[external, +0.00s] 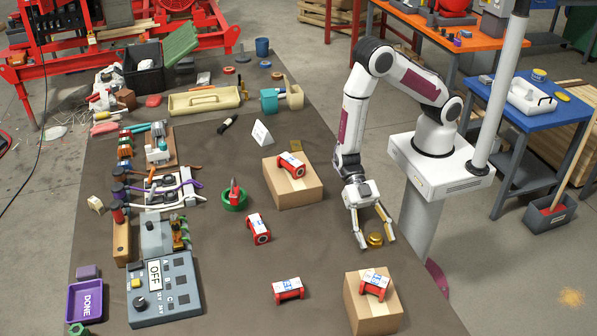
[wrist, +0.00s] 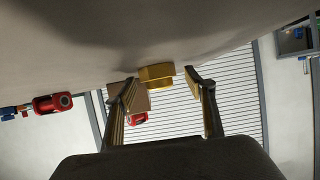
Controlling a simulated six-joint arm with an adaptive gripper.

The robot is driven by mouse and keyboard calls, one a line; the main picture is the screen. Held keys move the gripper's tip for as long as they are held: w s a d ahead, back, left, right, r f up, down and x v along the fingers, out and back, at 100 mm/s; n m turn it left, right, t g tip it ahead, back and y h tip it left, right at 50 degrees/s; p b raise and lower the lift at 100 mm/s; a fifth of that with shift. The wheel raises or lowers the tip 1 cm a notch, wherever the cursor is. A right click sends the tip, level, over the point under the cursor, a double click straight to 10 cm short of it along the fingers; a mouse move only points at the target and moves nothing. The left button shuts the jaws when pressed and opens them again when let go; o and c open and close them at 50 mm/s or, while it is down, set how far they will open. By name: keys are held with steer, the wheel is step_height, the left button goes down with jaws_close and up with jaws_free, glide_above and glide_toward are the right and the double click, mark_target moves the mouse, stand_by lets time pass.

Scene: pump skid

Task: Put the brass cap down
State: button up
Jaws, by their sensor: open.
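The brass cap (external: 375,240) is a small gold piece on the brown table near its right edge. It also shows in the wrist view (wrist: 157,76), just beyond and between the fingertips. My gripper (external: 377,243) points down at the table with its fingers spread on both sides of the cap. In the wrist view my gripper (wrist: 165,85) is open, with a visible gap between the cap and the right finger. The left finger lies close to the cap there, and I cannot tell whether they touch.
A cardboard box (external: 372,314) with a red and white part on it stands in front of my gripper. Another box (external: 292,190) with a similar part stands behind to the left. A red and white part (external: 288,289) lies front left. Bare table lies left of the cap.

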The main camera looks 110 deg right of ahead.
mark_target(376, 236)
steer(key=c, duration=1.4)
steer(key=shift+r, duration=0.15)
steer(key=shift+r, duration=4.9)
